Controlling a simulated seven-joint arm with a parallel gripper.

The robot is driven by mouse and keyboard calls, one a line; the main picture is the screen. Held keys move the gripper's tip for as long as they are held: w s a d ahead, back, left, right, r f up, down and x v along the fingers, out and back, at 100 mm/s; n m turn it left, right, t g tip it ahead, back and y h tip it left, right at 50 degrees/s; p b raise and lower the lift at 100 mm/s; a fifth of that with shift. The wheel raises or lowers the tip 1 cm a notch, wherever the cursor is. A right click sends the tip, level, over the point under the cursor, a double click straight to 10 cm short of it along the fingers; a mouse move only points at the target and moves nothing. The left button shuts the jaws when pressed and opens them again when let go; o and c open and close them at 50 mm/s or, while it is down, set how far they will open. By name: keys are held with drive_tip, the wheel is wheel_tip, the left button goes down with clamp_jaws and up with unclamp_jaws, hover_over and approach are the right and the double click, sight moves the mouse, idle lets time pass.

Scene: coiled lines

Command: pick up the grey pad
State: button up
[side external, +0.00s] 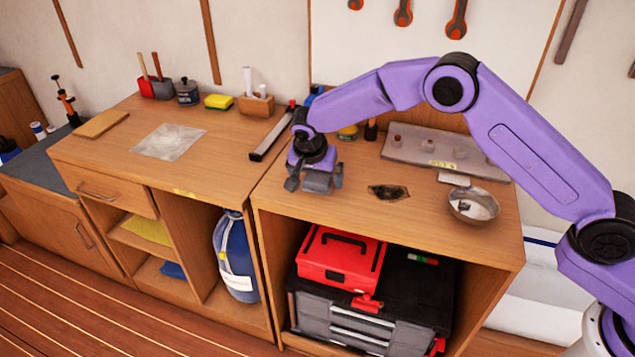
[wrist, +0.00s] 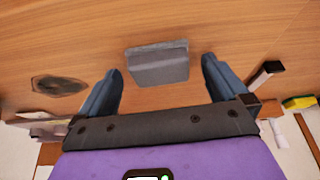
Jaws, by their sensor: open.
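The grey pad (wrist: 157,68) is a small block lying on the wooden bench top in the wrist view. It sits ahead of and between the two fingers of my gripper (wrist: 163,78), with bare wood showing on both sides of it. My gripper is open and empty. In the side external view, my gripper (side external: 314,178) is low over the front left part of the right bench. The pad (side external: 318,182) shows there between and below the fingers, partly hidden by them.
A dark patch (side external: 388,192) lies right of my gripper, and a metal bowl (side external: 473,205) stands farther right. A grey tray (side external: 425,148) is at the back. Bare wood surrounds the pad.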

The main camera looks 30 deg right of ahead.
drive_tip(key=shift+w+d+f, duration=0.1)
drive_tip(key=shift+f, duration=0.2)
drive_tip(key=c, duration=1.1)
drive_tip(key=shift+r, duration=0.1)
drive_tip(key=shift+r, duration=0.5)
wheel_tip(320, 180, up, 2)
drive_tip(key=shift+r, duration=0.15)
drive_tip(key=s+d+r, duration=0.5)
drive_tip(key=s+r, duration=0.4)
drive_tip(key=s, duration=0.4)
drive_tip(key=shift+r, duration=0.3)
